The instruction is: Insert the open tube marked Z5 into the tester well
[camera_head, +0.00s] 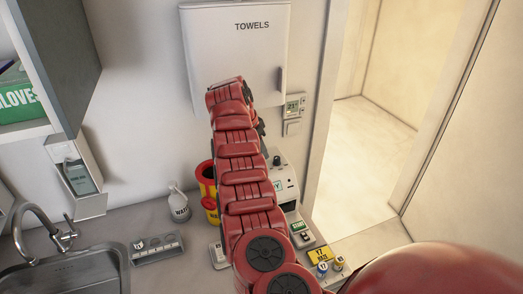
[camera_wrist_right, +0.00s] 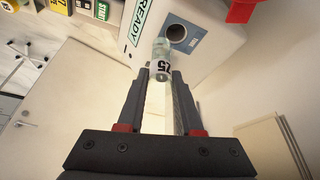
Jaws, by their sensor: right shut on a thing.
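The right gripper (camera_wrist_right: 161,75) is shut on a small clear tube (camera_wrist_right: 160,50) with a white label in the wrist view. The label's dark characters are turned sideways and look like Z5. The tester (camera_wrist_right: 200,45) is a pale box with a READY sign, and its dark round well (camera_wrist_right: 176,32) shows just beyond and right of the tube's far end. The tube appears outside the well; the exact gap is unclear. In the head view my red arm hides part of the tester (camera_head: 288,185), the tube and most of the gripper. The left gripper is not in view.
A yellow and red bin (camera_head: 207,178) and a white bottle (camera_head: 180,204) stand left of my arm. A grey rack (camera_head: 157,248) lies by the sink (camera_head: 75,270). A yellow Y7 card (camera_head: 321,254) and small vials are at right. A towel dispenser (camera_head: 235,50) hangs above.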

